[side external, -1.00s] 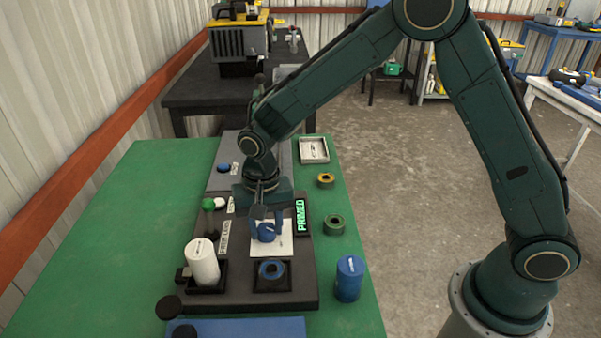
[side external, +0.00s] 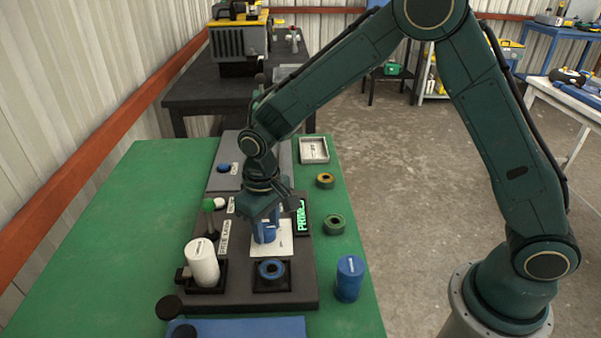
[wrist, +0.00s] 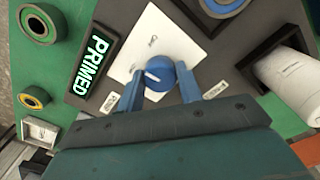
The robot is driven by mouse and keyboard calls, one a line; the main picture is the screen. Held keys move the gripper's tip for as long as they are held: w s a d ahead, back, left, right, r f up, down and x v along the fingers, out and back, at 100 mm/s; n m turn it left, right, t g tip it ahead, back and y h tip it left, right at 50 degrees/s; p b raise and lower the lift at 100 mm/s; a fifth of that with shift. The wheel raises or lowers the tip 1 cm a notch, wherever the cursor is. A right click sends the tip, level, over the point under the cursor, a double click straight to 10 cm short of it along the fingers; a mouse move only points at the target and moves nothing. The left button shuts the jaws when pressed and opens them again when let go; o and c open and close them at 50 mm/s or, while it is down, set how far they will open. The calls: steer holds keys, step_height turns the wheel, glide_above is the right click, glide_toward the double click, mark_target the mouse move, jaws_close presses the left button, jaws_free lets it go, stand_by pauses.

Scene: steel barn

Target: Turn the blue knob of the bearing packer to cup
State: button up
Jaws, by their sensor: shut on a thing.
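The blue knob (wrist: 158,76) sits on a white plate (wrist: 150,40) on the dark bearing packer (side external: 215,290). A pale pointer line shows on the knob, and the plate has small dark lettering, too small to read surely. My gripper (wrist: 172,84) is shut on the knob, one finger on each side. In the side view my gripper (side external: 265,236) comes down over the knob and hides part of it. A lit green sign reading PRIMED (wrist: 95,60) stands beside the plate. A blue ring (side external: 271,270) sits in a dark square holder in front of the knob.
A white canister (side external: 202,262) stands left of the ring holder. A blue canister (side external: 349,278) stands at the right. A green-topped lever (side external: 209,206) rises behind the white canister.

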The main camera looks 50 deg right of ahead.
mark_target(267, 228)
steer(key=n, duration=0.6)
stand_by(0.4)
steer(key=o, duration=1)
steer(key=shift+r, duration=0.15)
step_height(267, 228, up, 14)
steer(key=shift+f, duration=0.2)
